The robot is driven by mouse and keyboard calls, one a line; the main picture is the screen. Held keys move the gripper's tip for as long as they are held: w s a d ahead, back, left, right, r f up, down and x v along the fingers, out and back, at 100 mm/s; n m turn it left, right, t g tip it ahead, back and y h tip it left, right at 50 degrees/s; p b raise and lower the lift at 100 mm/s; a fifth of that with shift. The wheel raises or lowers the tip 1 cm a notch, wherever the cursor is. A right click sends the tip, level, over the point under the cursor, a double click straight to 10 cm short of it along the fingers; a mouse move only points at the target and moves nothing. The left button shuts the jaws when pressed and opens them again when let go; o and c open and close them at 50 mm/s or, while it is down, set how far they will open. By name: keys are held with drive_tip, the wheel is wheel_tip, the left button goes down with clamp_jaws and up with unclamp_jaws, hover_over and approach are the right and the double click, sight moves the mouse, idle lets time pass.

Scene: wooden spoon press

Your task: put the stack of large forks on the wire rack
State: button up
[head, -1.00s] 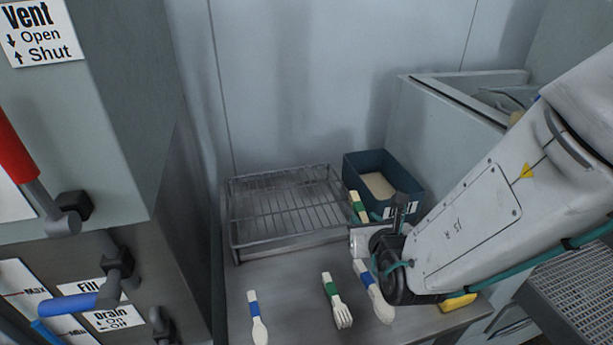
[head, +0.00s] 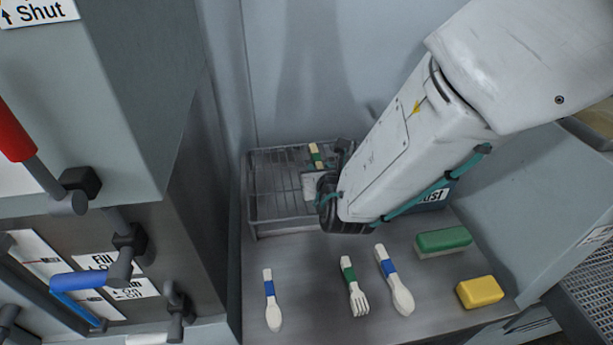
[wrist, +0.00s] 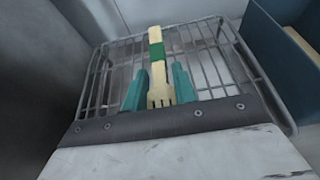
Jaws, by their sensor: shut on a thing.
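My gripper (head: 327,168) is shut on a stack of pale wooden forks with a green band (head: 316,155), taken as the large ones. In the wrist view the stack (wrist: 157,50) stands between the two teal fingers, tines toward the gripper and handle pointing away. The wire rack (head: 272,188) sits at the back of the steel table. In the wrist view the rack (wrist: 215,62) spreads behind the held forks. The forks are over the rack's right part; I cannot tell whether they touch its wires. The rack looks empty otherwise.
On the table lie a blue-banded spoon stack (head: 270,300), green-banded forks (head: 352,286) and a larger blue-banded spoon stack (head: 394,280). A green block (head: 443,240) and a yellow block (head: 480,292) lie at right. A dark blue bin (head: 436,194) is partly hidden behind my arm.

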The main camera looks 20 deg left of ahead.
drive_tip(key=shift+w+a, duration=0.25)
drive_tip(key=shift+a, duration=0.25)
drive_tip(key=shift+w+a+f, duration=0.1)
drive_tip(key=shift+a+f, duration=0.05)
drive_tip(key=shift+f, duration=0.75)
drive_tip(key=shift+a+f, duration=0.1)
drive_tip(key=shift+f, duration=0.8)
drive_tip(key=shift+f, duration=0.1)
drive_tip(key=o, duration=1)
drive_tip(key=shift+o, duration=0.2)
drive_tip(key=v, duration=1.2)
